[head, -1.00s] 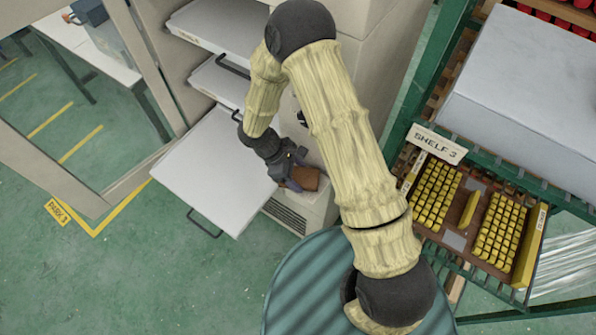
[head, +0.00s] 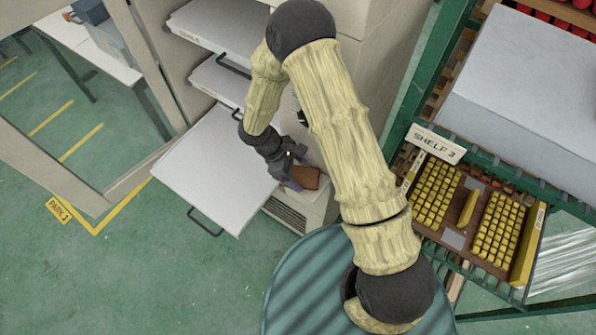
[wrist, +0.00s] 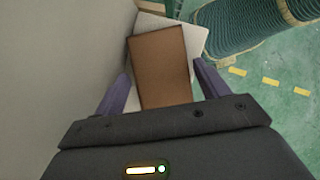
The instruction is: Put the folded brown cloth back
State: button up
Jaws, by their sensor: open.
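The folded brown cloth (head: 307,178) shows beside the grey-beige cabinet, at the end of my arm. In the wrist view the cloth (wrist: 158,62) is a flat brown rectangle on a pale, light-coloured surface (wrist: 199,38). My gripper (wrist: 163,80) is open, with one purple finger on each side of the cloth's near part. Gaps show between the fingers and the cloth. In the head view my gripper (head: 294,172) is at the cloth's left side, and part of the cloth's support is hidden.
A white tray (head: 205,165) is pulled out of the cabinet to the left of my gripper, with more shelves above it. The cabinet wall (wrist: 55,60) fills the wrist view's left. A rack with a brown board of yellow blocks (head: 435,195), marked SHELF 3, stands at right.

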jog(key=b+v, duration=0.1)
jog(key=v, duration=1)
jog(key=shift+r, duration=0.15)
jog(key=shift+a, duration=0.2)
jog(key=shift+d, duration=0.1)
